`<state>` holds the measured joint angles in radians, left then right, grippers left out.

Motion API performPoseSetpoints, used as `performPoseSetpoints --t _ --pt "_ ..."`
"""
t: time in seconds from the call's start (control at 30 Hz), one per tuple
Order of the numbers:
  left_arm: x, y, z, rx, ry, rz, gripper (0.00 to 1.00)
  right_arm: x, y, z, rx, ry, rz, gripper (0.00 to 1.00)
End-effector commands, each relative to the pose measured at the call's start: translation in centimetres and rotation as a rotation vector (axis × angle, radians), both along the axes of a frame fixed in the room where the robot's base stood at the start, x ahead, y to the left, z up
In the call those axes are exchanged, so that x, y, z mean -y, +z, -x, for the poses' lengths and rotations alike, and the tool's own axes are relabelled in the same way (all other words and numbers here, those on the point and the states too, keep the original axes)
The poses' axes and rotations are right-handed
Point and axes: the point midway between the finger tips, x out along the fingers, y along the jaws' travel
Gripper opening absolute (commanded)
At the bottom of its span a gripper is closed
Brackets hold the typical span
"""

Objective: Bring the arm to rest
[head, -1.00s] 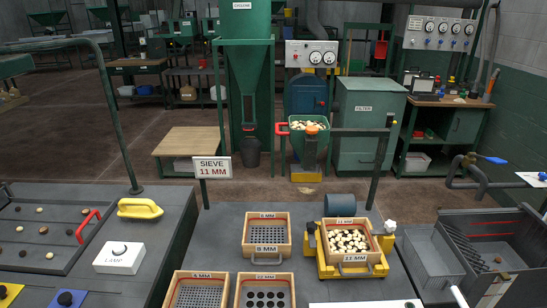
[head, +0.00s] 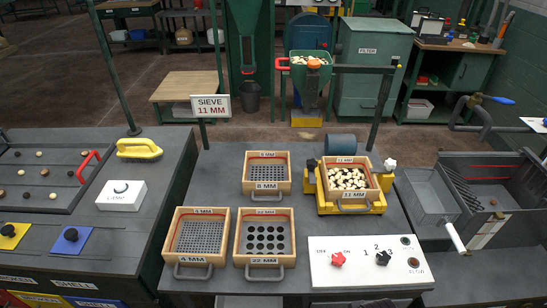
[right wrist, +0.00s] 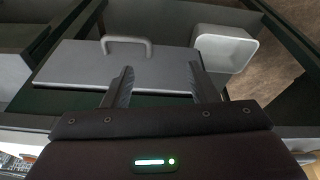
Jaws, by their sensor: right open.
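My right gripper (right wrist: 161,84) shows in the right wrist view with its two dark fingers wide apart and nothing between them. Beyond the fingers is a flat grey panel (right wrist: 150,70) with a raised handle (right wrist: 126,40); I cannot tell whether the fingers touch it. Neither gripper shows in the head view, and my left gripper is in no view. In the head view, the 11 mm sieve (head: 348,180) sits on the yellow shaker (head: 349,206) and holds several pale pieces. The sign (head: 210,105) reads "SIEVE 11 MM".
An 8 mm sieve (head: 266,173), a 4 mm sieve (head: 195,237) and a 22 mm sieve (head: 265,237) rest on the grey bench. A white control panel (head: 368,266) is at its front. A white bin (right wrist: 225,51) stands right of the grey panel in the wrist view.

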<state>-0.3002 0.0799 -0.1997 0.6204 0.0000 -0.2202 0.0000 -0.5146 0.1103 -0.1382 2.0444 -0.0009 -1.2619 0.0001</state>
Motion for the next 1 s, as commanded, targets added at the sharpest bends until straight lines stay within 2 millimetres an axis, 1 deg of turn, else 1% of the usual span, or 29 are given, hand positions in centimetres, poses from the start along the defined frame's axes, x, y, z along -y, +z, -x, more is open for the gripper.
performPoseSetpoints --t 0.03,0.07,0.1,0.17,0.2,0.27,0.3,0.37,0.4,0.47,0.5,0.6,0.7,0.83,0.9,1.0 --pt "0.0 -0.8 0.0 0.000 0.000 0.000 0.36 0.0 -3.4 0.3 -0.017 0.001 0.001 0.53" --pt "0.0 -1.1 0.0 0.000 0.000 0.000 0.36 0.0 -5.2 0.5 -0.022 0.002 0.001 0.53" --pt "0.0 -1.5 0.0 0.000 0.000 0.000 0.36 0.0 -7.8 0.8 -0.029 0.004 0.002 0.53" --pt "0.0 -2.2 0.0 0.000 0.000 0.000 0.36 0.1 -12.0 1.7 -0.044 0.006 0.003 0.53" --pt "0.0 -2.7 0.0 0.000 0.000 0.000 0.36 0.2 -14.9 2.4 -0.052 0.008 0.004 0.53" --pt "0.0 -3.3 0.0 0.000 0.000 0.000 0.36 0.4 -19.0 3.8 -0.066 0.010 0.006 0.53" --pt "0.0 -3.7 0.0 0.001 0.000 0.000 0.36 0.6 -21.6 5.0 -0.075 0.012 0.008 0.53" --pt "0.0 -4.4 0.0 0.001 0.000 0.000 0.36 0.9 -25.4 6.9 -0.090 0.016 0.009 0.53" --pt "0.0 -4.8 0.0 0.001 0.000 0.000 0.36 1.1 -27.8 8.3 -0.099 0.018 0.010 0.53" --pt "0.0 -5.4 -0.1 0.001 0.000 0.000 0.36 1.5 -31.1 10.7 -0.113 0.021 0.012 0.53" --pt "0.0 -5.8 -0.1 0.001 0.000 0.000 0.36 1.8 -33.1 12.3 -0.120 0.023 0.013 0.53" --pt "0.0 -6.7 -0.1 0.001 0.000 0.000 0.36 2.5 -37.1 16.4 -0.140 0.027 0.016 0.53" --pt "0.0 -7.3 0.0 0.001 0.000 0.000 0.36 3.2 -39.6 19.8 -0.154 0.031 0.019 0.53" --pt "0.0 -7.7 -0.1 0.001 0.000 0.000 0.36 3.8 -41.2 22.5 -0.163 0.035 0.020 0.53" --pt "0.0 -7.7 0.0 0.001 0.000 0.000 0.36 3.9 -41.5 23.2 -0.165 0.035 0.021 0.53" --pt "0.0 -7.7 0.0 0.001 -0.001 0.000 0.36 4.0 -41.5 23.5 -0.165 0.036 0.021 0.53"
